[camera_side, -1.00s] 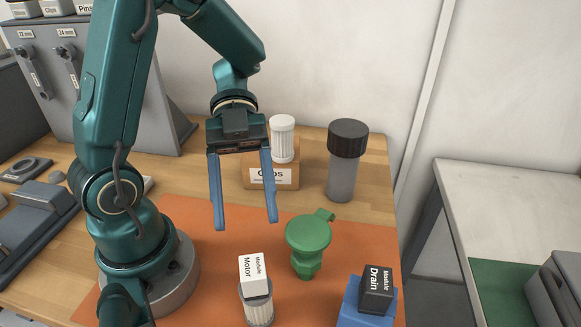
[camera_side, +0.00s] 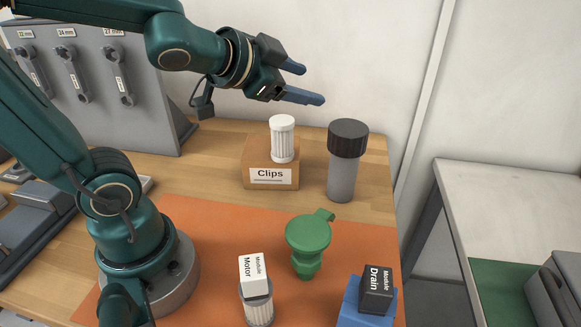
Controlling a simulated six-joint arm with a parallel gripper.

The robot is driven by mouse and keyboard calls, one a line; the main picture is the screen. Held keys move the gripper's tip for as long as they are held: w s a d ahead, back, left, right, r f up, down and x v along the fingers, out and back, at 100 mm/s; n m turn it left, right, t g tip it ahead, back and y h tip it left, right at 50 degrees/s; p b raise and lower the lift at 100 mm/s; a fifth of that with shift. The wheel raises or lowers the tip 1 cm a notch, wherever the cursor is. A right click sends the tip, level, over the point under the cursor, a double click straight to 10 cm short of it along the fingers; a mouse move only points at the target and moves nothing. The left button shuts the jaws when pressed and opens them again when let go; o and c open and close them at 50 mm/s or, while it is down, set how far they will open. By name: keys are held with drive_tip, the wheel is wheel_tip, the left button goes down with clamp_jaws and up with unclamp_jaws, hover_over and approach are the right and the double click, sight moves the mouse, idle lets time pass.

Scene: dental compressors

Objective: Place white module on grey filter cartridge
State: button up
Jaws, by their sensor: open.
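The white module (camera_side: 253,272), labelled Motor Module, sits slightly tilted on top of the grey filter cartridge (camera_side: 260,308) at the front of the orange mat. The cartridge has a ribbed pale body and a grey upper rim. The module rests on that rim, with nothing holding it. My gripper (camera_side: 314,85) is open and empty, high above the back of the table and pointing right. It is well apart from the module and the cartridge.
A white filter (camera_side: 282,139) stands on the Clips box (camera_side: 258,177). A black-capped grey canister (camera_side: 343,174) is to its right. A green part (camera_side: 308,243) stands on the orange mat (camera_side: 200,214). A black Drain module (camera_side: 376,290) sits on a blue block (camera_side: 352,308).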

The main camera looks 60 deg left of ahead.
drive_tip(key=s+d+f+n+g+h, duration=0.1)
drive_tip(key=s+d+f+n+g, duration=0.1)
drive_tip(key=s, duration=0.5)
drive_tip(key=s+d+f+n+g+h, duration=0.1)
drive_tip(key=s+d+f+n+g, duration=0.1)
drive_tip(key=s, duration=0.5)
wheel_tip(320, 180, down, 3)
drive_tip(key=d+g, duration=0.1)
drive_tip(key=g, duration=0.1)
drive_tip(key=shift+d+g, duration=0.4)
